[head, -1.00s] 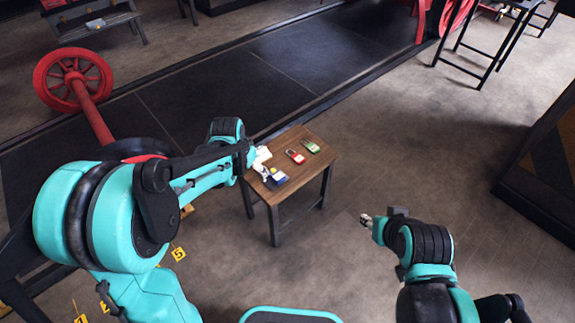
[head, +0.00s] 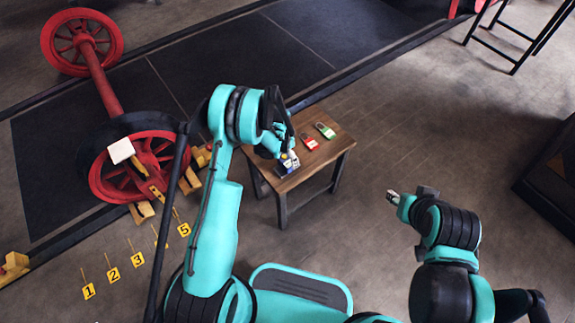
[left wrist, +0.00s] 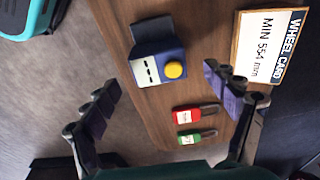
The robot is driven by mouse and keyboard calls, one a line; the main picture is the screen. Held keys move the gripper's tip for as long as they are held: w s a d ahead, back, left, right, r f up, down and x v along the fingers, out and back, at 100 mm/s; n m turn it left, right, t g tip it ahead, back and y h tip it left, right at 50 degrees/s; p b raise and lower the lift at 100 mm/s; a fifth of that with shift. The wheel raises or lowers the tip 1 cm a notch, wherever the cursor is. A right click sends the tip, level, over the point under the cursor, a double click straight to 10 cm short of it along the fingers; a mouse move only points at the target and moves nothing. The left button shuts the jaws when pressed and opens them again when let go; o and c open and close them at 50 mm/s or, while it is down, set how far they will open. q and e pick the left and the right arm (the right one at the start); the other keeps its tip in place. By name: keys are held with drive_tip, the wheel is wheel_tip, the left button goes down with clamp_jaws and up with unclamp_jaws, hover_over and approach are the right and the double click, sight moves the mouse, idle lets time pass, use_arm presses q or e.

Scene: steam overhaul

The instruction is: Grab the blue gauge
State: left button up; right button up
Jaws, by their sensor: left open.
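The blue gauge (left wrist: 168,52) lies on a small wooden table (head: 332,146), with a white marked face, a round yellow button and a dark grey part at one end. In the head view the gauge (head: 287,164) is partly hidden by my left gripper (head: 284,145), which is above the table's left side. In the left wrist view my left gripper (left wrist: 168,98) is open, its fingers wide apart and empty, with the gauge ahead between and beyond the fingertips. My right gripper (head: 392,196) is right of the table, away from it; its jaws are too small to read.
A red padlock-like item (left wrist: 195,115) and a green one (left wrist: 197,137) lie on the table near the gauge. A wheel card (left wrist: 270,48) lies at the table's edge. A red wheelset (head: 100,90) and yellow numbered markers (head: 137,259) are at left.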

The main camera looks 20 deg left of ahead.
sight(287, 161)
use_arm(q)
wheel_tip(287, 161, down, 5)
drive_tip(key=shift+w+d+r+b, duration=0.1)
drive_tip(key=shift+d+r+b, duration=0.1)
drive_tip(key=shift+b, duration=0.9)
drive_tip(key=shift+r, duration=0.15)
drive_tip(key=c, duration=1.6)
drive_tip(key=shift+r, duration=0.1)
